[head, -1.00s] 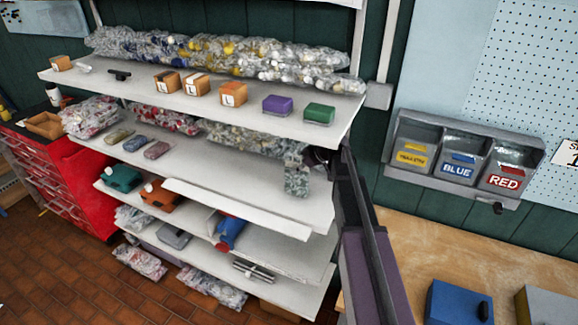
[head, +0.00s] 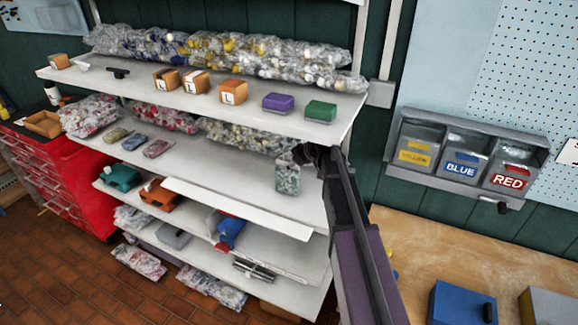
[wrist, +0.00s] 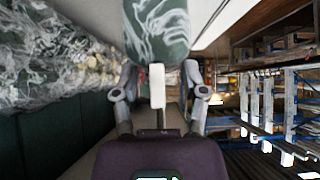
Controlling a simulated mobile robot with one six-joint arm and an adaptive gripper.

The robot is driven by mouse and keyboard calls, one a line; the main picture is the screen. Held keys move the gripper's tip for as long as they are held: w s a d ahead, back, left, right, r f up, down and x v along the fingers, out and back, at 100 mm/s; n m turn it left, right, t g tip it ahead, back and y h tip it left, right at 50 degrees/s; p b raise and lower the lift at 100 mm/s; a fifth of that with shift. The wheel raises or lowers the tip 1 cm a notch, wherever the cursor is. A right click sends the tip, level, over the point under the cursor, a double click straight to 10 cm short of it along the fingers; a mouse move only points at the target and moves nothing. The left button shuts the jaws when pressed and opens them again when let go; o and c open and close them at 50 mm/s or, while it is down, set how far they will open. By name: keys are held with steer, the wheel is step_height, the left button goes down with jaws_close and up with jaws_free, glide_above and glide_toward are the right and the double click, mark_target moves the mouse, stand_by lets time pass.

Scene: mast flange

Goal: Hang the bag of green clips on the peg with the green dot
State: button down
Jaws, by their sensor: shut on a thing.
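A clear bag with grey-green contents (head: 288,176) hangs upright in front of the shelf's right part in the head view. In the wrist view the bag (wrist: 157,32) fills the top middle, dark green with pale glare. My gripper (wrist: 160,88) is shut on it, with a finger on each side of a white strip at its near end. In the head view my gripper (head: 312,158) is dark and partly merged with my arm, at the bag's upper right. I cannot make out single clips. No peg with a green dot can be made out.
The white shelf unit (head: 215,165) holds bags and small boxes, including a green box (head: 321,110) above my gripper. Labelled bins (head: 462,160) hang at the right under a pegboard (head: 535,80). A wooden bench (head: 440,245) stands below, with a blue box (head: 462,303).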

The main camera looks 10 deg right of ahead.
steer(key=shift+d+f, duration=0.1)
steer(key=shift+f, duration=0.2)
steer(key=shift+c, duration=0.6)
jaws_free()
steer(key=shift+r, duration=0.1)
steer(key=shift+p+v, duration=0.7)
steer(key=shift+v, duration=0.45)
steer(key=s+d, duration=0.7)
steer(key=d, duration=0.3)
steer(key=shift+r, duration=0.25)
steer(key=shift+s+d, duration=0.1)
steer(key=shift+s, duration=0.05)
steer(key=s+a+f+m+g+h, duration=0.2)
steer(key=s+a+m, duration=0.3)
steer(key=s, duration=0.5)
steer(key=s+a+f+m+g+h, duration=0.3)
steer(key=s+a+m+h, duration=0.2)
steer(key=s, duration=0.6)
steer(key=shift+a+f+m, duration=0.25)
steer(key=shift+a+m, duration=0.25)
steer(key=shift+a, duration=0.15)
